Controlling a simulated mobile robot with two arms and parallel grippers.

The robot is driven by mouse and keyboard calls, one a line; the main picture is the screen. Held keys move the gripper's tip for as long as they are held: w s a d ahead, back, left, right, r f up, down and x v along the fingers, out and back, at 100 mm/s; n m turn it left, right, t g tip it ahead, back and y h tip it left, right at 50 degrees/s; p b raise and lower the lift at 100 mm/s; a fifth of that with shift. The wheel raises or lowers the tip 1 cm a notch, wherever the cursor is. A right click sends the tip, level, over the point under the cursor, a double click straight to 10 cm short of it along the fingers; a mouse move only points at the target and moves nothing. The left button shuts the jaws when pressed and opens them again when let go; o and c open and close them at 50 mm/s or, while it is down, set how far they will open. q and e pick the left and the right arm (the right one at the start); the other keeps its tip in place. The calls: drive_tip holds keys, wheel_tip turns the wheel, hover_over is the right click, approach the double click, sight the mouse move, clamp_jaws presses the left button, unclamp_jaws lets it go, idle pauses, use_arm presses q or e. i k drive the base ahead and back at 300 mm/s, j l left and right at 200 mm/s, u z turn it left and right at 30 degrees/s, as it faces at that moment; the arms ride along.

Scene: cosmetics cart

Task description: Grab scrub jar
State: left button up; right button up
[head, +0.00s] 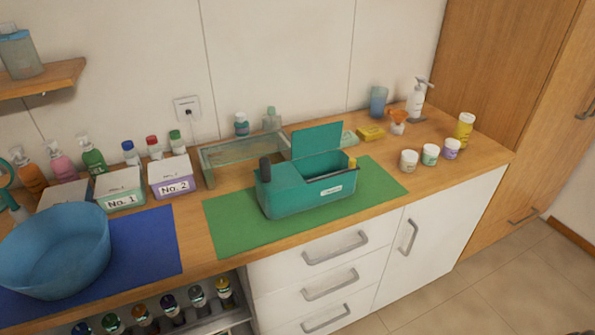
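Three small white jars stand in a row on the right of the wooden counter in the head view: one with a beige label (409,161), one with a green label (430,155) and one with a purple label (452,149). Their labels are too small to read, so I cannot tell which is the scrub jar. All stand upright and apart from each other. Neither of my grippers is in view.
A teal cart-like caddy (308,190) with its lid raised stands on a green mat (233,231). A yellow bottle (465,127) and a pump bottle (416,101) stand near the jars. A blue basin (54,252) sits at the left. Counter in front of the jars is clear.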

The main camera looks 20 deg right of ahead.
sight(450, 150)
drive_tip(key=z, duration=1.65)
